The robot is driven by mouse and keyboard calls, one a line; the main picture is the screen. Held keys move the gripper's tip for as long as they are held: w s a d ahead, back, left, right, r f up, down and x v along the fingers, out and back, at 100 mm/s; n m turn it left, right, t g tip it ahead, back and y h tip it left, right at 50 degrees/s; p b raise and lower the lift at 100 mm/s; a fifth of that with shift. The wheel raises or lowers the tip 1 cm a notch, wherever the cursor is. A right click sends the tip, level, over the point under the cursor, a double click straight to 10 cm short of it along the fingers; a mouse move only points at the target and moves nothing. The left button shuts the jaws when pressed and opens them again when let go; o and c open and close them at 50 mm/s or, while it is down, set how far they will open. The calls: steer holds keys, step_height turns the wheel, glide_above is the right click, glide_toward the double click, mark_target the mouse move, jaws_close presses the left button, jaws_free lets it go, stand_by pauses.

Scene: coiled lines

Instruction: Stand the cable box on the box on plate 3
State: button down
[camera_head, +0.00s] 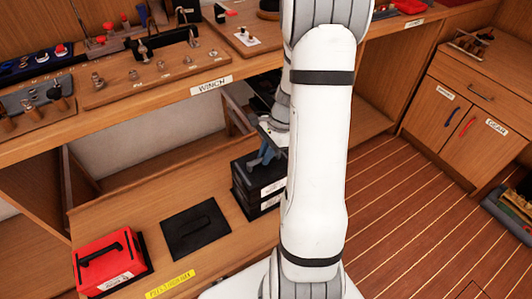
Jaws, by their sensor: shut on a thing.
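A stack of black boxes (256,187) with pale labels stands at the middle, left of my arm and partly hidden by it. The labels are too small to read, so I cannot tell which is the cable box. My gripper (266,153) is at the top of the stack, shut on the upper black box (243,169). The upper box sits over the lower one, and I see no clear gap. No plate 3 label is readable.
A red box (108,262) with a black handle stands at the lower left. A yellow label (170,284) lies before the black plate. The bench marked WINCH (211,85) overhangs behind, with fittings on top. Cabinets (468,124) stand at right; floor between is clear.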

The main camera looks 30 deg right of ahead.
steer(key=shift+f, duration=0.25)
steer(key=c, duration=1.4)
jaws_free()
steer(key=shift+o, duration=0.2)
steer(key=p+v, duration=0.1)
steer(key=v, duration=0.6)
steer(key=shift+d+r, duration=0.2)
steer(key=shift+r, duration=0.15)
steer(key=shift+a+r+p, duration=0.1)
steer(key=shift+r+p, duration=0.1)
steer(key=shift+p, duration=0.1)
steer(key=s+a+r+n+t+h+p, duration=0.1)
steer(key=s+a+r+n+p, duration=0.3)
steer(key=r, duration=0.4)
steer(key=s+a+r+n+t+h+p, duration=0.1)
steer(key=s+a+r+n+h+p, duration=0.1)
steer(key=s+a+r+n+p, duration=0.2)
steer(key=s+a+r+n+h+p, duration=0.1)
steer(key=s+a+r+n+p, duration=0.2)
steer(key=a+r+n, duration=0.4)
step_height(320, 180, up, 5)
steer(key=s+n, duration=0.1)
steer(key=n, duration=0.1)
steer(key=shift+s+a+r+n+t+p, duration=0.2)
steer(key=shift+n+t+p, duration=0.1)
steer(key=shift+t+p, duration=0.1)
